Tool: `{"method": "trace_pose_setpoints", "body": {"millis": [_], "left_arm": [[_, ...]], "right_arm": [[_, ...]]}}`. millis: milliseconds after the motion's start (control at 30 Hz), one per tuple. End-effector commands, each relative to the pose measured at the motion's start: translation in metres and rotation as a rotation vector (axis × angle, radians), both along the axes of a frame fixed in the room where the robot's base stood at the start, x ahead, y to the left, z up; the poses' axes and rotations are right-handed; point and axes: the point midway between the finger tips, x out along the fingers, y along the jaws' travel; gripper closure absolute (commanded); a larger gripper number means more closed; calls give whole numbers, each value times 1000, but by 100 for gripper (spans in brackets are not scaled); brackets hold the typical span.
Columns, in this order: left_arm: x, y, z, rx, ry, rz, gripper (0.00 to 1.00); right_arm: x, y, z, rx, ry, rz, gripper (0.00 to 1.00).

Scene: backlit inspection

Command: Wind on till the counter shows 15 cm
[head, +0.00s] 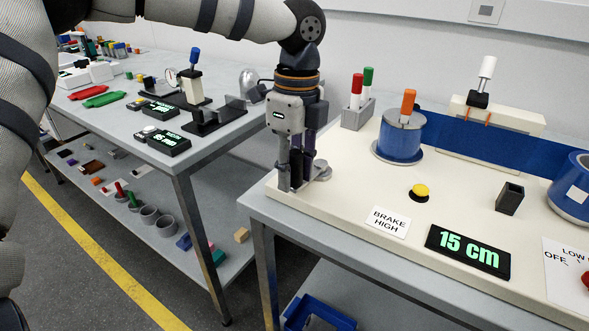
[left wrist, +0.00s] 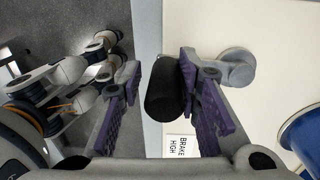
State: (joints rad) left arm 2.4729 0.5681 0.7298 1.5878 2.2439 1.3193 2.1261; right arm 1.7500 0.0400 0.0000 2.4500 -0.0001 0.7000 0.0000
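The counter (head: 467,250) reads "15 cm" in green. A blue reel (head: 401,140) with an upright orange crank knob (head: 408,105) stands at the back of the cream board; blue tape (head: 480,145) runs from it to a second blue reel (head: 572,187) at right. My left gripper (head: 297,185) points down at the board's left front corner, by the "BRAKE HIGH" label (head: 388,221). In the left wrist view, its open fingers (left wrist: 165,95) stand either side of a black handle (left wrist: 163,92) joined to a grey round pivot (left wrist: 236,67); a gap shows on the left side. My right gripper is out of view.
A yellow button (head: 419,191) and a black square holder (head: 510,198) stand on the board. A grey holder (head: 357,114) with red and green pens is behind my gripper. A white-handled lever (head: 484,75) is at the back. Another table (head: 150,85) with tools stands left.

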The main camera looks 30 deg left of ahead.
Motion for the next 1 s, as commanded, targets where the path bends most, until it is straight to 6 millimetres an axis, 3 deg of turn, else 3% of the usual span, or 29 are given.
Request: {"method": "trace_pose_setpoints", "body": {"millis": [33, 300, 500, 1000], "left_arm": [[10, -5, 43, -19, -91, 2, 53], [8, -5, 76, -16, -84, 2, 53], [7, -4, 85, -16, -64, 2, 53], [7, -4, 82, -14, -55, 2, 53]], "right_arm": [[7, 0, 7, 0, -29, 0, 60], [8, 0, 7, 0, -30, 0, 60], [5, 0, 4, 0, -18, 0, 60], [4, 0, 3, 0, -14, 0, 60]]}}
